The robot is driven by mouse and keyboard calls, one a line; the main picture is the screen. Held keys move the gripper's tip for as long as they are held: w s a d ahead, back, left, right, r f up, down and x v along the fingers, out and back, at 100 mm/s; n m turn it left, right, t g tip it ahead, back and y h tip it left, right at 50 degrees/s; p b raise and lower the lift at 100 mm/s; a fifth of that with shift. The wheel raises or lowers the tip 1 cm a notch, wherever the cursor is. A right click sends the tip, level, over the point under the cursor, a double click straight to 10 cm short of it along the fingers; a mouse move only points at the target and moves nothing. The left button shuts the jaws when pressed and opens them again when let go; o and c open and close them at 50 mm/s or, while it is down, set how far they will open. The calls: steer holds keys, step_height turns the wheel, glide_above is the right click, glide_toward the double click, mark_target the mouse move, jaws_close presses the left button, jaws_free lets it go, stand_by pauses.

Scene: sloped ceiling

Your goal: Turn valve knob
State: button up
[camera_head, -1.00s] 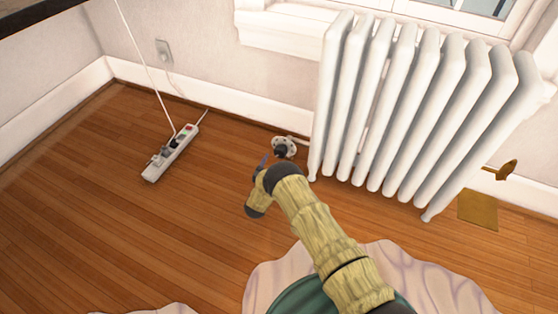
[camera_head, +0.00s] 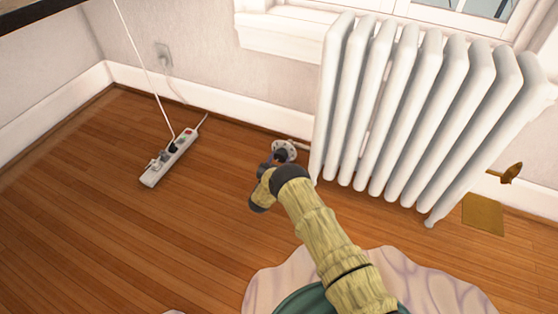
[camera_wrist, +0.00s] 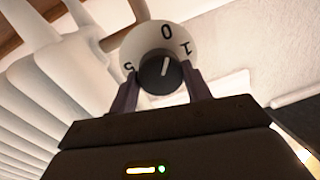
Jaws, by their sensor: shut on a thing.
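The valve knob has a white dial (camera_wrist: 186,34) with dark numbers and a black round middle (camera_wrist: 160,72) bearing a white line. The line points up and slightly right, roughly towards the 0. A 1 shows to its right and a partly covered 5 at lower left. In the head view the valve knob (camera_head: 290,147) sits low at the radiator's left end, partly behind my wrist. My gripper (camera_wrist: 162,82) is shut on the black middle, one finger on each side. In the head view my gripper (camera_head: 268,162) is small and partly hidden by my arm.
The white radiator (camera_head: 410,115) stands just right of the knob, close to the wall. A power strip (camera_head: 170,157) with a white cord lies on the floor to the left. A brass fitting (camera_head: 511,173) is at the far right.

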steer(key=shift+m, duration=0.4)
steer(key=m+p, duration=0.1)
steer(key=m, duration=0.8)
steer(key=shift+a+f+t+h, duration=0.1)
steer(key=shift+f+t+h, duration=0.05)
steer(key=shift+t+h, duration=0.2)
steer(key=shift+m, duration=0.3)
steer(key=o, duration=1)
